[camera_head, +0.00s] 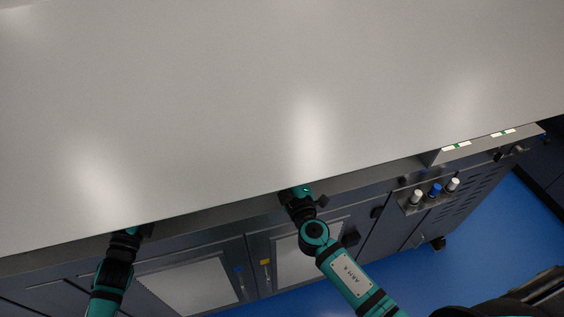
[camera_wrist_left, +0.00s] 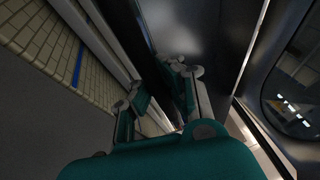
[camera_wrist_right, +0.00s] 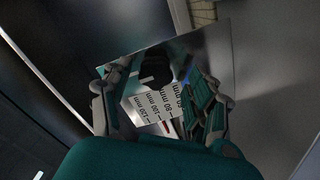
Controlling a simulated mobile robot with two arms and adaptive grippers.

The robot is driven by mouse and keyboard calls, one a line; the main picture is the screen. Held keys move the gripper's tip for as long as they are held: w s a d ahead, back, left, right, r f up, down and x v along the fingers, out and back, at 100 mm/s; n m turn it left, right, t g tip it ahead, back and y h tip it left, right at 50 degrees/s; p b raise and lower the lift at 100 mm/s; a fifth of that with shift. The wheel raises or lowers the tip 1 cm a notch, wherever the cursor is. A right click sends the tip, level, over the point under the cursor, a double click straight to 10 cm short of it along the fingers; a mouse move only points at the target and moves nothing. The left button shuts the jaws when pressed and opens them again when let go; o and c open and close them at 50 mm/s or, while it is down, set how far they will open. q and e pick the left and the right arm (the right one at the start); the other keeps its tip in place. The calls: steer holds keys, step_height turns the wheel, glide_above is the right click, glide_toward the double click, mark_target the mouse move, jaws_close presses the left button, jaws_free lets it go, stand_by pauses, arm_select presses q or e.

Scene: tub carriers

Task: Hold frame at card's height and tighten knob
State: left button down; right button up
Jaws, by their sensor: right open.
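In the right wrist view a black round knob (camera_wrist_right: 155,68) shows between the fingers of my right gripper (camera_wrist_right: 158,82), in front of a shiny plate (camera_wrist_right: 216,62). The fingers are spread, one on each side of the knob. Below the knob is a white scale (camera_wrist_right: 150,108) with mm marks such as 60, 80, 100 and 120. In the left wrist view the two fingers of my left gripper (camera_wrist_left: 158,88) stand apart, with a pale rail (camera_wrist_left: 112,52) running past them. I cannot tell whether they hold it. I cannot clearly make out the frame or the card.
In the head view a large pale top (camera_head: 250,90) hides most of both grippers at its front edge. Dark cabinet fronts (camera_head: 210,265) lie below. A bracket with white and blue knobs (camera_head: 434,190) is at the right. Blue floor (camera_head: 490,245) is open there.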

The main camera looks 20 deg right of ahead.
arm_select(q)
steer(key=shift+r, duration=0.3)
arm_select(e)
steer(key=s, duration=0.9)
steer(key=shift+s, duration=0.3)
arm_select(q)
steer(key=c, duration=2)
jaws_free()
arm_select(e)
steer(key=shift+f, duration=0.1)
arm_select(q)
steer(key=shift+o, duration=1.2)
steer(key=shift+s, duration=0.15)
steer(key=o, duration=0.4)
steer(key=shift+s+r, duration=0.15)
steer(key=shift+s, duration=0.2)
steer(key=shift+c, duration=0.2)
arm_select(e)
steer(key=shift+s, duration=0.4)
arm_select(q)
steer(key=shift+w+f, duration=0.1)
steer(key=shift+f, duration=0.1)
arm_select(e)
steer(key=shift+w, duration=0.1)
arm_select(q)
steer(key=shift+s+a+f, duration=0.1)
steer(key=shift+s, duration=0.1)
steer(key=v, duration=1.1)
steer(key=shift+s, duration=0.25)
